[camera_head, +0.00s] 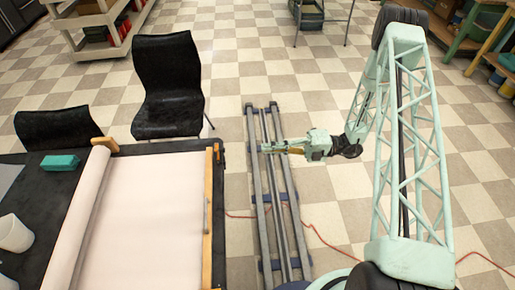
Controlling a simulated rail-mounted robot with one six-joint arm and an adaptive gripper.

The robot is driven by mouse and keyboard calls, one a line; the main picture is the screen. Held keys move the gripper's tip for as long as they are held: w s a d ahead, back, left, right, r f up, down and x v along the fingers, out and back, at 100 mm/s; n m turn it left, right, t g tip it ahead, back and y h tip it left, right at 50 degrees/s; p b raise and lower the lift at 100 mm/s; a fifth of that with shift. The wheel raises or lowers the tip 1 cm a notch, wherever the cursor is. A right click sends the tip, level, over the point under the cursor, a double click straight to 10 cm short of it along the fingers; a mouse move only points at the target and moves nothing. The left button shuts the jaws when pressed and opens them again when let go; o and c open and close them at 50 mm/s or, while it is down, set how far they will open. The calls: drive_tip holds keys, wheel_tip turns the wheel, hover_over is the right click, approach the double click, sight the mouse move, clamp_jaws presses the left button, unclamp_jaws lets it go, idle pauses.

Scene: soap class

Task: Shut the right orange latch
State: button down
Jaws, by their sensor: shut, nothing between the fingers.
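A small orange piece (217,151), which looks like the right orange latch, is at the far right corner of the black table. It stands by the far end of a long orange bar (207,222) on the right side of a pale sheet. I cannot tell if it is open or shut. Another orange piece (105,145) is at the sheet's far left corner. My gripper (267,148) is shut and empty. It points left, over the floor rail to the right of the table, clear of the latch.
The pale sheet (150,215) covers much of the table (40,205). A teal block (60,162) and a white cup (14,234) are on its left. Black chairs (167,85) stand behind it. Floor rails (255,200) run beside it. A red cable crosses the floor.

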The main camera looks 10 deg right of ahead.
drive_tip(key=w+a+b, duration=0.1)
drive_tip(key=a, duration=1.2)
drive_tip(key=shift+w+a, duration=0.25)
drive_tip(key=shift+r, duration=0.25)
idle(0.5)
